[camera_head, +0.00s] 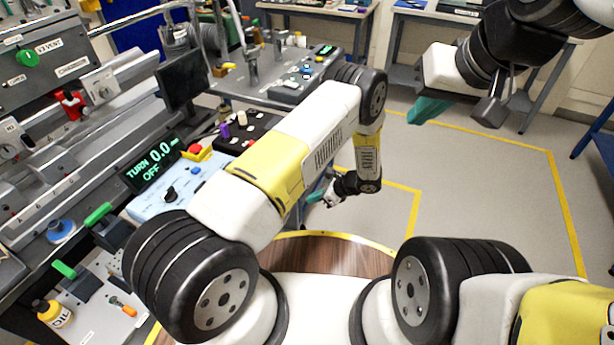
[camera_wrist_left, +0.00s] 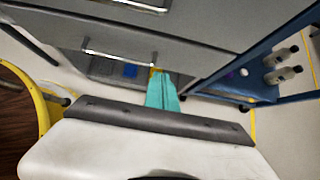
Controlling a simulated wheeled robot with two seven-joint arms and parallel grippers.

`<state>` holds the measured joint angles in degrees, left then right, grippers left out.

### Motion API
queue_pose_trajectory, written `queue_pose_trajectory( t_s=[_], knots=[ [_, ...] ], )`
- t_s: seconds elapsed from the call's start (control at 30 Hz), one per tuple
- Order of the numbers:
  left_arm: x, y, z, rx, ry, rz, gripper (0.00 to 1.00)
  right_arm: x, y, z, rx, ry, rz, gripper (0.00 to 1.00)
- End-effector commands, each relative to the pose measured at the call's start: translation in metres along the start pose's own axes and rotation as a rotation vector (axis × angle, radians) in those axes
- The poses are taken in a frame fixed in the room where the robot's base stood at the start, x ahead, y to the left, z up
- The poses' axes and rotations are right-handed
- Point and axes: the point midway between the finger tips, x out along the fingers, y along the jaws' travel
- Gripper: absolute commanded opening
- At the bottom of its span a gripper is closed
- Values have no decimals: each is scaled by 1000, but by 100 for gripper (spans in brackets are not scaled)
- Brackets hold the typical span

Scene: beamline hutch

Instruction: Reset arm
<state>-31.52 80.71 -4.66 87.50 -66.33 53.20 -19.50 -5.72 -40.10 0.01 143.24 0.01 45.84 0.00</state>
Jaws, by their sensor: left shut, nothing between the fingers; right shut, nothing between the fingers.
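My left arm reaches forward from the left, bends at the elbow and hangs down. Its gripper (camera_head: 316,197) is low above the floor in the middle of the head view, partly dark and small. In the left wrist view its teal fingers (camera_wrist_left: 162,92) lie together, shut with nothing between them. My right arm is raised at the upper right. Its gripper (camera_head: 428,110) has teal fingers pointing down and left, shut and empty, in free air.
A lathe-like machine (camera_head: 60,175) fills the left, with a display (camera_head: 152,160) reading "TURN 0.0 OFF". A bench (camera_head: 245,80) with a control box stands behind the left arm. Another bench (camera_head: 440,12) is at the back. Yellow-lined floor (camera_head: 480,190) on the right is clear. A blue frame (camera_wrist_left: 250,85) shows in the wrist view.

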Motion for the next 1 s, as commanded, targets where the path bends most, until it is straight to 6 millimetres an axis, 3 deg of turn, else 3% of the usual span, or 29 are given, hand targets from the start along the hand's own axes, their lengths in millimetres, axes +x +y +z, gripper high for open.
queue_pose_trajectory(
  t_s=[0.2,0.47,0.57,0.67,0.77,1.0],
  knots=[
    [-33,0,0,0,1,-1,0,0,0,0,0,0,0,0],
    [-41,0,1,-3,3,1,0,0,0,0,0,0,0,0],
    [-49,-3,14,-41,17,9,0,0,0,0,0,0,0,0],
    [-68,-7,43,-135,55,32,0,0,0,0,0,0,0,0],
    [-95,-7,87,-272,113,66,0,0,0,0,0,0,0,0],
    [-159,17,190,-625,272,154,0,0,0,0,0,0,0,0]
  ],
)
